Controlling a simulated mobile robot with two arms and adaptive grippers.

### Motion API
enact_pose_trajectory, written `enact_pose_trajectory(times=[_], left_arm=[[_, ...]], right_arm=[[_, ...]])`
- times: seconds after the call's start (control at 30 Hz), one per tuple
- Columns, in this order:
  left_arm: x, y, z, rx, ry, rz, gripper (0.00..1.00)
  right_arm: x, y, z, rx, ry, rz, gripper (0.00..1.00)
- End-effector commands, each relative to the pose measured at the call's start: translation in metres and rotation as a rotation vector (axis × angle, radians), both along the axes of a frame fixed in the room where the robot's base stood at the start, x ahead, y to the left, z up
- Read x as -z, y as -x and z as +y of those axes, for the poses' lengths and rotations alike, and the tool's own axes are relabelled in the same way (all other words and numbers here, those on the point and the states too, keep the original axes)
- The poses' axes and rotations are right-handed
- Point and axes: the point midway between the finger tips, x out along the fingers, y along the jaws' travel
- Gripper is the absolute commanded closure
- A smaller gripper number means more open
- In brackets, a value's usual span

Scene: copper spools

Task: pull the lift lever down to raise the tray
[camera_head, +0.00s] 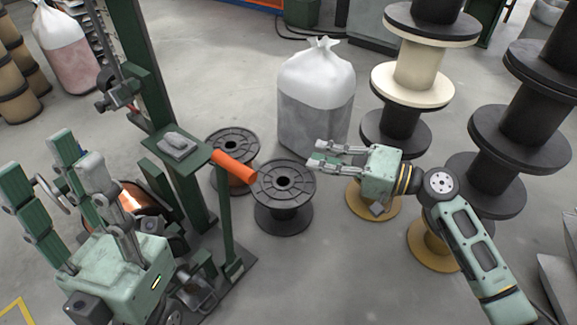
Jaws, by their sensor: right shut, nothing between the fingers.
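An orange cylindrical handle (234,167), which looks like the lift lever's grip, sticks out to the right from the green stand. It slopes slightly down to the right. A small flat green plate (196,157) sits beside it, with a grey lump (177,144) on top. I cannot tell which part is the tray. My right gripper (322,155) is shut and empty, pointing left, right of the orange handle and apart from it.
Black spools (283,193) stand on the floor below the orange handle. A white-topped bag (316,83) stands behind my right gripper. Stacked spools (421,65) rise at the right. A green post (141,62) stands behind the plate. Open grey floor lies at the front centre.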

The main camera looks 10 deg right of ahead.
Motion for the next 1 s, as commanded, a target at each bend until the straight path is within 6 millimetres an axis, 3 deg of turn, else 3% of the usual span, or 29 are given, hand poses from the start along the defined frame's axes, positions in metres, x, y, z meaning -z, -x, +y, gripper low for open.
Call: enact_pose_trajectory(times=[0.5,0.7,1.0], left_arm=[[0.001,-0.004,-0.002,-0.002,-0.004,-0.043,0.64],[-0.001,-0.005,-0.002,-0.002,-0.007,-0.049,0.64],[-0.004,-0.005,-0.002,-0.002,-0.008,-0.056,0.64]], right_arm=[[0.005,-0.051,0.084,0.0,-0.001,-0.003,1.0],[0.011,-0.029,0.102,0.001,0.002,0.0,1.0],[0.013,-0.022,0.11,0.002,0.001,0.001,1.0]])
